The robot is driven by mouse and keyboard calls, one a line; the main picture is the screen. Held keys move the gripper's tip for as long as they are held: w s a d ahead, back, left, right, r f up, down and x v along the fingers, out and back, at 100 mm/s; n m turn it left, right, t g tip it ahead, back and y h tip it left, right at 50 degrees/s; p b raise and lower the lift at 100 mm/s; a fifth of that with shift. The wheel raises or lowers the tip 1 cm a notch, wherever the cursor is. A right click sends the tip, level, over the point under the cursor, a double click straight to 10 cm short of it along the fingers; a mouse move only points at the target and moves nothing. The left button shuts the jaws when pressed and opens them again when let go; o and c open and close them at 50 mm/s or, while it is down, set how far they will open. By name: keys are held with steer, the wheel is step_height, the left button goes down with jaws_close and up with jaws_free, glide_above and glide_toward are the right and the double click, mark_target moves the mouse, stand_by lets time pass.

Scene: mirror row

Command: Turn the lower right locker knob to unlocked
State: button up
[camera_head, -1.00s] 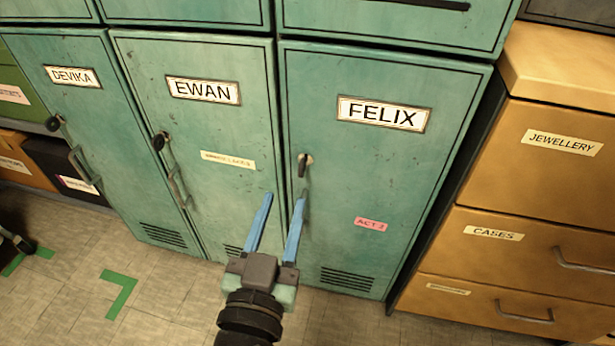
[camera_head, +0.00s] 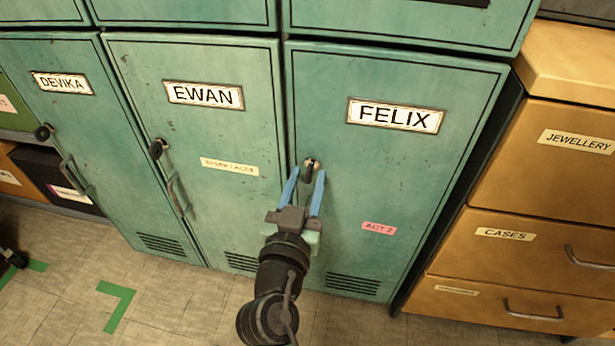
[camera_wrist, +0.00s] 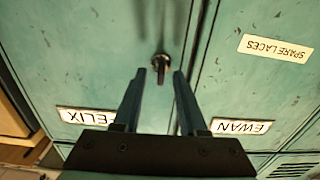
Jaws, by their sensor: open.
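The lower right locker (camera_head: 390,200) is green, carries a FELIX plate (camera_head: 396,115) and is closed. Its small dark knob (camera_head: 310,168) sits near the door's left edge; it also shows in the wrist view (camera_wrist: 161,66), where its grip lies along the picture's vertical. My gripper (camera_head: 307,173) has two blue fingers, open, one on each side of the knob in the head view. In the wrist view my gripper (camera_wrist: 159,72) has its fingertips to the left and right of the knob, with gaps showing. I cannot tell whether the tips reach past the knob's face.
The EWAN locker (camera_head: 215,130), with its own knob (camera_head: 156,149) and handle (camera_head: 179,196), is closed to the left. A wooden drawer cabinet (camera_head: 545,170) stands to the right. Tiled floor (camera_head: 170,300) with green tape (camera_head: 118,301) lies in front.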

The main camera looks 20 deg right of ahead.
steer(key=shift+w+d, duration=0.25)
steer(key=shift+w, duration=0.2)
jaws_close()
